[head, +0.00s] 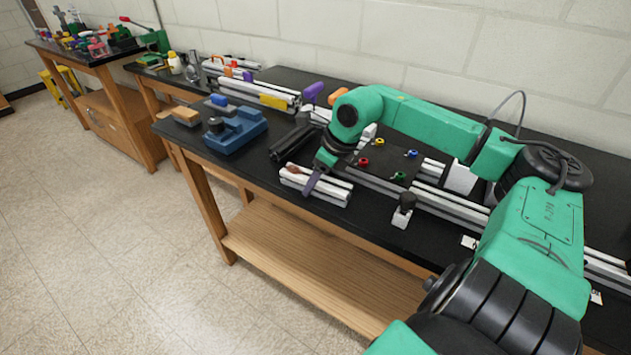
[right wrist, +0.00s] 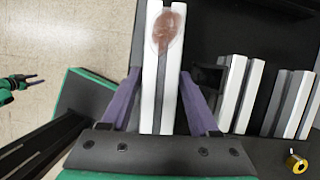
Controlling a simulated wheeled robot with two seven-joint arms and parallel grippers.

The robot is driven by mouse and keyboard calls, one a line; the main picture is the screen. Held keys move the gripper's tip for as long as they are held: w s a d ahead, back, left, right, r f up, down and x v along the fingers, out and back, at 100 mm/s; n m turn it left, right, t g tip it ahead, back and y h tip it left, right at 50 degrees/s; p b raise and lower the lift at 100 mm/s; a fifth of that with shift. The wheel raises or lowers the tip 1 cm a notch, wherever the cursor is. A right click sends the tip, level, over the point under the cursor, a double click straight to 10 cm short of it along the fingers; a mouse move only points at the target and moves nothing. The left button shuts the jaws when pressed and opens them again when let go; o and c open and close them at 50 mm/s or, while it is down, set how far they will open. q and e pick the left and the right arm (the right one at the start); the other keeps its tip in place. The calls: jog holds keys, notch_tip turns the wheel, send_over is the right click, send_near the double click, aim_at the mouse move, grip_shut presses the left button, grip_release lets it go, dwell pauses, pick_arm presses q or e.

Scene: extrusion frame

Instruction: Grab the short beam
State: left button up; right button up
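The short beam (head: 316,185) is a light grey slotted bar lying near the front edge of the black table in the head view. In the right wrist view, the short beam (right wrist: 151,95) runs lengthwise between my purple fingers, with a reddish-brown translucent patch near its far end. My right gripper (head: 311,184) is over the beam. In the right wrist view, my right gripper (right wrist: 160,75) is open, one finger on each side of the beam, with narrow gaps. My left gripper appears small at the left edge of the right wrist view (right wrist: 28,82); its finger state is unclear.
Longer grey beams (head: 450,205) lie behind and to the right. A blue vise (head: 235,130) and black bars (head: 293,142) are to the left. A small grey block with a black knob (head: 403,212) stands near the front edge. Floor lies beyond that edge.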

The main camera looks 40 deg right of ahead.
grip_shut()
